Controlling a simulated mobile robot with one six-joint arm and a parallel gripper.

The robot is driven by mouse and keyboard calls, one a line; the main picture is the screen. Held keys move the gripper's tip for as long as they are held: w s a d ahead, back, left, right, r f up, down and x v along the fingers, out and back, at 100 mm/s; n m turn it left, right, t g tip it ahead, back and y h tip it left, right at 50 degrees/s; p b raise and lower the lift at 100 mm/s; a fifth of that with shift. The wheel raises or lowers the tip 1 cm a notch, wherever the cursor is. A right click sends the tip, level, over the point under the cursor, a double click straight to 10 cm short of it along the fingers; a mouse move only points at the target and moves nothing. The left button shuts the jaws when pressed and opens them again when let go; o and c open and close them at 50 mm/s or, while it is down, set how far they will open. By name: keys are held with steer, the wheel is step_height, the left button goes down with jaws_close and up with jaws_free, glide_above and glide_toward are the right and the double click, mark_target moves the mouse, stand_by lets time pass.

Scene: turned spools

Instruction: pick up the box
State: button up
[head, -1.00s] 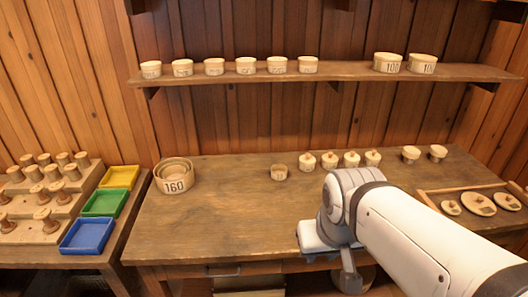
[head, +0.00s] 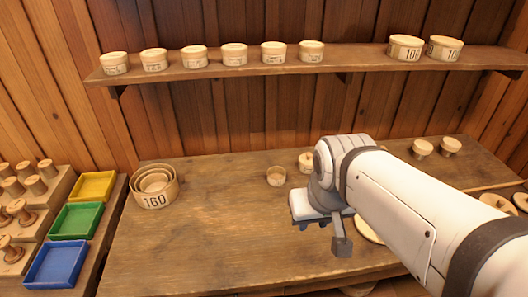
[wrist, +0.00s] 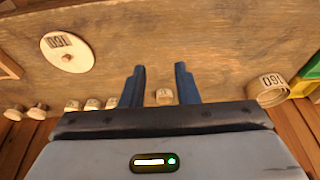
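A small round pale wooden box (head: 276,176) stands upright on the bench, left of and beyond my gripper in the head view. In the wrist view this small box (wrist: 164,97) shows between the two fingers but farther off, not touched. My gripper (wrist: 160,74) is open, its two dark fingers apart with nothing held. In the head view my gripper (head: 338,236) hangs above the bench, partly behind its own wrist. A larger round box marked 160 (head: 155,200), with smaller rings or boxes nested in it, stands at the bench's left.
A round lid marked 160 (wrist: 68,52) lies on the bench (head: 210,240); my arm partly hides it in the head view. More small boxes (head: 422,149) stand toward the back. A shelf (head: 215,68) holds several boxes. Yellow, green and blue trays (head: 57,262) are at left.

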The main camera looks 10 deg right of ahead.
steer(key=w+n+b, duration=0.3)
steer(key=w+n, duration=0.1)
steer(key=w, duration=0.6)
steer(key=n+g+b, duration=0.3)
steer(key=n+b, duration=0.4)
steer(key=n, duration=0.7)
glide_toward(276, 176)
steer(key=s, duration=0.2)
steer(key=s+r, duration=0.1)
steer(key=s, duration=0.1)
steer(key=shift+s, duration=0.3)
step_height(276, 176, down, 8)
steer(key=shift+a+r, duration=0.1)
steer(key=shift+c, duration=0.6)
jaws_close()
